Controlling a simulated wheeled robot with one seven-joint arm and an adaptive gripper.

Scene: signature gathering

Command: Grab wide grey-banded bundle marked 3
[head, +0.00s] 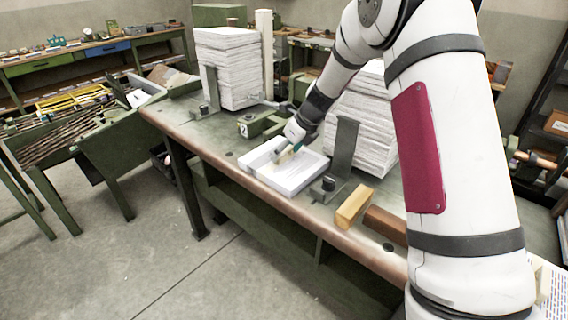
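My gripper (284,155) is small in the head view, pointing down at a low white stack or tray of paper (290,181) near the front edge of the bench. It is over or touching this white thing; I cannot tell which. Something green and yellowish shows by the fingertips, too small to make out. Whether the fingers are open or shut is unclear. I cannot make out a wide grey-banded bundle or a mark 3. My arm hides part of the bench on the right.
The green bench (213,137) carries a tall paper stack (229,72) at the back left and another (362,118) behind a dark upright plate (343,147). A green block marked 2 (251,128), a tan block (354,207) and a brown block (386,226) also stand there. The floor in front is clear.

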